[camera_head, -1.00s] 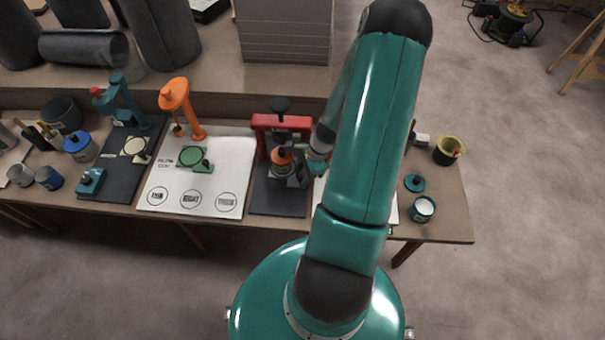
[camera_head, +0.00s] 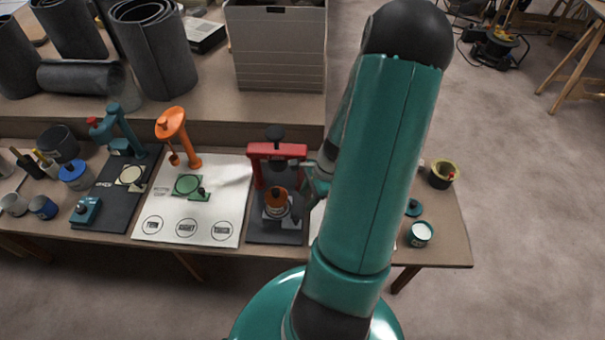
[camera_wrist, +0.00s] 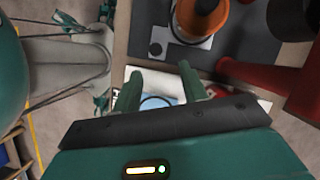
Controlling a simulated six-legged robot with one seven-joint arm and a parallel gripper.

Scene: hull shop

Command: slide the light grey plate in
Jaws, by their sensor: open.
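A light grey plate (camera_head: 290,222) lies on the dark mat in front of the red press (camera_head: 277,151). A round orange-and-black piece (camera_head: 276,200) stands over the plate and hides part of it. In the wrist view the plate (camera_wrist: 194,43) shows at the top, with a dark round spot on it. My gripper (camera_wrist: 160,88) is open, with nothing seen between its fingers, and apart from the plate. In the head view my gripper (camera_head: 318,187) is right of the press and plate, partly hidden by my arm.
A white sheet (camera_head: 200,215) with an orange stand (camera_head: 172,130) lies left of the dark mat. A teal press (camera_head: 118,130) stands farther left. A white-topped tin (camera_head: 420,234) and a dark pot (camera_head: 442,174) stand at the table's right end.

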